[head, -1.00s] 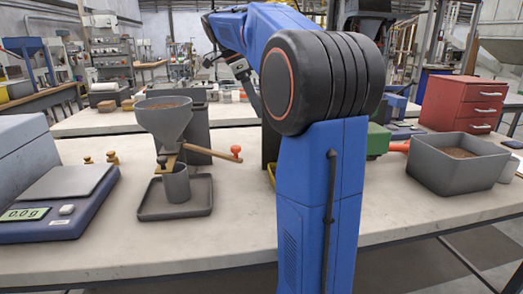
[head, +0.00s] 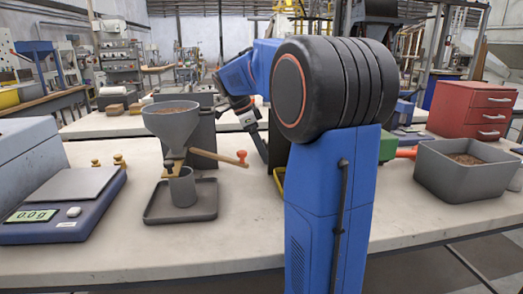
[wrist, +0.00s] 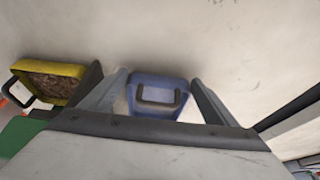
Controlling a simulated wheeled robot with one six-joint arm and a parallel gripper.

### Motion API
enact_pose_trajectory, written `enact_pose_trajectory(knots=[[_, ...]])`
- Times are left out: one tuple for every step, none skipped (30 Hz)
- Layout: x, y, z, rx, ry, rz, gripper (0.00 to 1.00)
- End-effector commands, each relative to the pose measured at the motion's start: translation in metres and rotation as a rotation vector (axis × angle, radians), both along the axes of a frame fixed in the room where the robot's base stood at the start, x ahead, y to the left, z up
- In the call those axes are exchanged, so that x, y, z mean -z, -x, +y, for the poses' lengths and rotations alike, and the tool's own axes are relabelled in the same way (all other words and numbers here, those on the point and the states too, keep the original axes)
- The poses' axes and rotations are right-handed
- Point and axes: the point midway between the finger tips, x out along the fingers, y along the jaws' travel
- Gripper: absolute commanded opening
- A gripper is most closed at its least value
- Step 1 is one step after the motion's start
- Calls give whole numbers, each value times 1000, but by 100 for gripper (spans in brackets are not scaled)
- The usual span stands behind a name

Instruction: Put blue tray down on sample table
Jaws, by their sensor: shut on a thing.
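The blue tray (wrist: 158,97) has a dark handle and shows between the two grey fingers of my gripper (wrist: 159,80) in the wrist view. My gripper is shut on it. A pale worktop lies behind the tray, and I cannot tell the gap between them. The blue tray is hidden behind my arm in that view.
A yellow tray (wrist: 48,75) of brown material lies left of my gripper. Worktop beyond the blue tray looks clear.

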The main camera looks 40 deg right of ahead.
Motion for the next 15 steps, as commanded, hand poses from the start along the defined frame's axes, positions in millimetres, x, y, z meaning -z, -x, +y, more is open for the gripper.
enact_pose_trajectory(knots=[[3,0,0,0,0,0,54],[4,0,0,0,0,0,54],[4,0,0,1,1,-1,54],[4,0,0,1,1,-1,54],[4,0,0,1,1,-1,54],[3,0,0,1,1,-1,54],[3,0,0,1,1,-1,54],[4,0,0,1,1,-1,54],[4,0,0,0,0,-1,54],[5,0,0,0,0,-1,54],[5,0,0,0,0,-1,54],[6,0,0,1,1,-1,84],[6,0,0,1,1,-1,91],[6,0,0,1,1,-1,98],[6,0,0,1,1,-1,100]])
